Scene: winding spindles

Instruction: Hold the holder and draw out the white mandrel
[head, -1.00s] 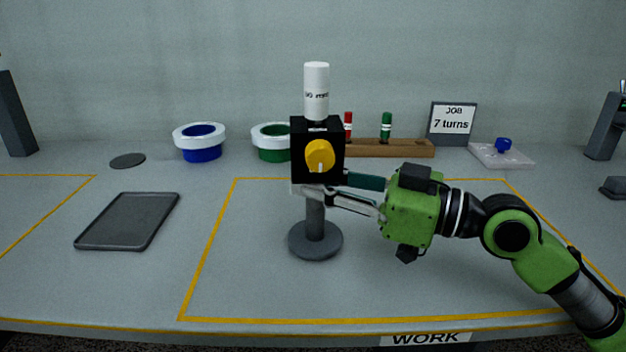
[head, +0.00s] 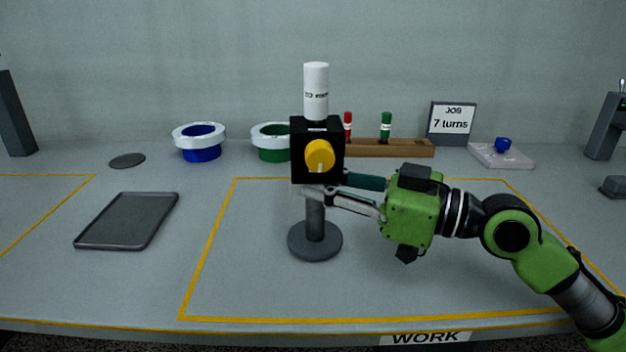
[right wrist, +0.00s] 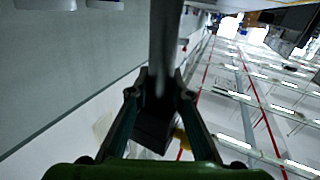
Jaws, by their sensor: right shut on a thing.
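The holder is a black block (head: 306,160) with a yellow knob (head: 319,155), on a grey post and round base (head: 315,241). The white mandrel (head: 316,88) stands upright in the top of the block and bears small dark print. My right gripper (head: 322,188) comes in from the right and is shut on the post just below the block. In the right wrist view its fingers (right wrist: 158,92) close around the grey post (right wrist: 166,40), with the black block (right wrist: 152,132) between them. My left gripper is not in view.
A grey tray (head: 85,243) lies at left. Blue (head: 200,153) and green (head: 271,154) spools with white rims, a wooden rack (head: 410,149) with red and green pegs, and a "7 turns" sign (head: 452,121) stand behind. The yellow-outlined area around the base is largely clear.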

